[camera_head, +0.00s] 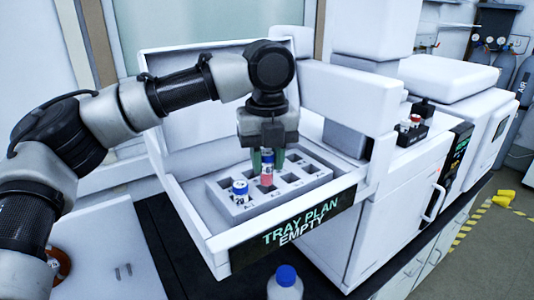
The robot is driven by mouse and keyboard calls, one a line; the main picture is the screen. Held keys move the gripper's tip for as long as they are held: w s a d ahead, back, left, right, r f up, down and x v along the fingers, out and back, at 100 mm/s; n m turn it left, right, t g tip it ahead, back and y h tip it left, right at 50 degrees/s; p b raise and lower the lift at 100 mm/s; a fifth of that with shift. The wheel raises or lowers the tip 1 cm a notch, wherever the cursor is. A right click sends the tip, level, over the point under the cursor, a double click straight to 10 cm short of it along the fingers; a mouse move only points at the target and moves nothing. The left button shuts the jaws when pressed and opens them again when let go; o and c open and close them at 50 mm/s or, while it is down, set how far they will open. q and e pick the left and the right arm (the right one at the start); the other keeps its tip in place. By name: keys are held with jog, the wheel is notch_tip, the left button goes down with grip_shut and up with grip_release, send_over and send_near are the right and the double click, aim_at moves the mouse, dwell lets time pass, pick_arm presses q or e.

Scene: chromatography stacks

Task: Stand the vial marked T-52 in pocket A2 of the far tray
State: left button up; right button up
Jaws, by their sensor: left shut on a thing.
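My left gripper (267,161) points down over the grey pocketed tray (232,208) and is shut on a blue-capped vial (266,178) with a pink lower part. The vial is upright at the tray's middle pockets. I cannot tell whether its base is inside a pocket or just above one, and its marking is too small to read. Another blue-capped vial (239,190) with a white label stands in the tray's front left pocket. Several other pockets look empty; the gripper hides part of the back row. My right gripper is not in view.
The tray sits in a white open drawer (208,240) with raised walls and a dark "TRAY PLAN EMPTY" sign (295,233). A blue-capped bottle (285,284) stands in front. A small dark rack (408,130) with red and white caps sits on the white instrument at right.

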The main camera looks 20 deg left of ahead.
aim_at(268, 184)
pick_arm(q)
jog(key=shift+f, duration=0.2)
dwell(0.3)
jog(key=shift+f, duration=1.1)
jog(key=shift+f, duration=0.15)
jog(key=shift+f, duration=0.5)
jog(key=o, duration=1.2)
jog(key=shift+o, duration=0.9)
jog(key=shift+d, duration=0.1)
